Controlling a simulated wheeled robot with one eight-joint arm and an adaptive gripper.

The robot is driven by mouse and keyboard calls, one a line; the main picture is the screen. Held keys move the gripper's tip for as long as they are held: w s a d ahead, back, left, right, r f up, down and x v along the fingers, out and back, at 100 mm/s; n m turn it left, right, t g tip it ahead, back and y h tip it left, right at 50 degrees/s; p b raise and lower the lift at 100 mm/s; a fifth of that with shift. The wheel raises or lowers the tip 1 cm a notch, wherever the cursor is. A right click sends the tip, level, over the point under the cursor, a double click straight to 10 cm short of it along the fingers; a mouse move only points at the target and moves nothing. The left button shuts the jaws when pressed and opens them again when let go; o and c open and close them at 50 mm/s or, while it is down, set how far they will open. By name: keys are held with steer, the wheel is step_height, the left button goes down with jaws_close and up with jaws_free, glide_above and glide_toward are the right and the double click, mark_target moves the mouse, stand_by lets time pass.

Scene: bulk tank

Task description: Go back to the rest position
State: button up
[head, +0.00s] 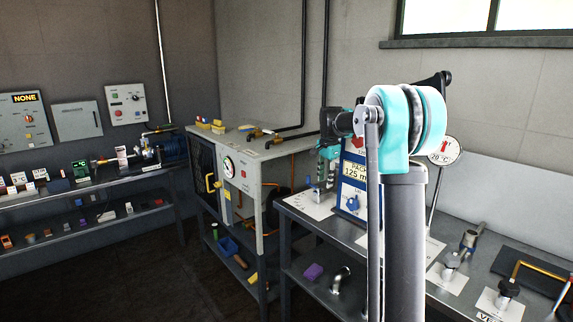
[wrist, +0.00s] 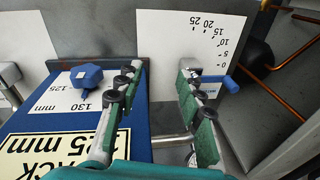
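My gripper (wrist: 163,72) is open in the wrist view, its two green-padded fingers well apart with nothing between the tips. In the head view my gripper (head: 326,168) is small and partly hidden by my arm, above the bench at the left of the blue board (head: 353,178). This board, marked "PACK 125 mm", also shows in the wrist view (wrist: 25,125), beside and behind the left finger. A blue knob (wrist: 87,76) sits on its white scale. A white card (wrist: 180,32) with a 0 to 25 scale and a blue handle (wrist: 229,84) lies beyond the fingertips.
The grey bench (head: 405,262) carries a dial thermometer (head: 443,151) and several pipe fittings. A machine cabinet (head: 243,170) stands left of it, with copper pipes (wrist: 285,75) close on the right in the wrist view. Open floor (head: 120,270) lies at the left front.

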steer(key=s+d+f+n, duration=0.1)
steer(key=s+f+n, duration=0.3)
steer(key=s, duration=0.9)
steer(key=s+d+f+n+t, duration=0.1)
steer(key=s+f+n, duration=0.3)
steer(key=s+f, duration=0.5)
steer(key=s+d+f+n+t, duration=0.1)
steer(key=s+f+n, duration=0.3)
steer(key=s, duration=1.5)
step_height(320, 180, down, 3)
steer(key=shift+s+d+r, duration=0.15)
steer(key=shift+d, duration=0.35)
